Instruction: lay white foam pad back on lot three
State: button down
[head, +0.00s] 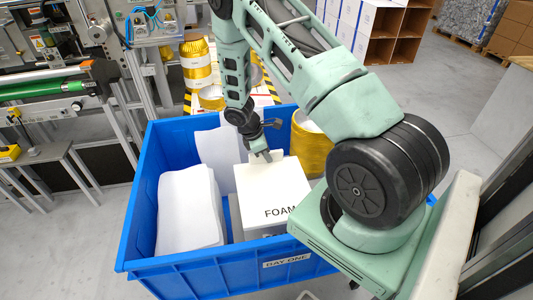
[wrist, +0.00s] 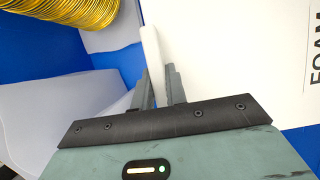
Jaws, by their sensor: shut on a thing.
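The white foam pad (head: 262,190), lettered FOAM near its front edge, is in the blue bin, right of the middle. My gripper (head: 265,157) is at its back edge. In the wrist view my gripper (wrist: 160,88) is shut on a narrow white edge or tab beside the broad white face of the pad (wrist: 225,50). Below the pad's front edge another pale face with partly hidden lettering shows. I cannot tell whether the pad rests on it. No lot three label is readable.
The blue bin (head: 200,275) has a BAY ONE label on its front wall. A white stack (head: 187,210) stands at its left and a white sheet at its back (head: 218,147). My arm hides the right corner.

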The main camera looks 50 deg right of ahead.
jog(key=shift+f+b, duration=0.4)
jog(key=shift+f, duration=0.15)
dwell(0.4)
jog(key=c, duration=1.3)
grip_release()
jog(key=shift+c, duration=0.2)
jog(key=b+v, duration=0.3)
jog(key=v, duration=1.4)
jog(key=shift+r, duration=0.2)
jog(key=shift+a, duration=0.1)
jog(key=s+a+r+t+y, duration=0.1)
jog(key=s+a+r, duration=0.15)
jog(key=a, duration=0.55)
jog(key=s+a+r+m+y, duration=0.1)
jog(key=s+a+r, duration=0.15)
jog(key=a, duration=0.45)
jog(key=s+a+r+t+y, duration=0.15)
jog(key=s+a, duration=0.25)
jog(key=a, duration=0.4)
jog(key=s+a+r+m, duration=0.1)
jog(key=s+a, duration=0.3)
jog(key=s, duration=0.3)
jog(key=s+a+r, duration=0.2)
jog(key=s+a, duration=0.3)
jog(key=s, duration=0.3)
jog(key=shift+s+r+m+y, duration=0.2)
jog(key=shift+s+m+y, duration=0.1)
jog(key=shift+m+y, duration=0.1)
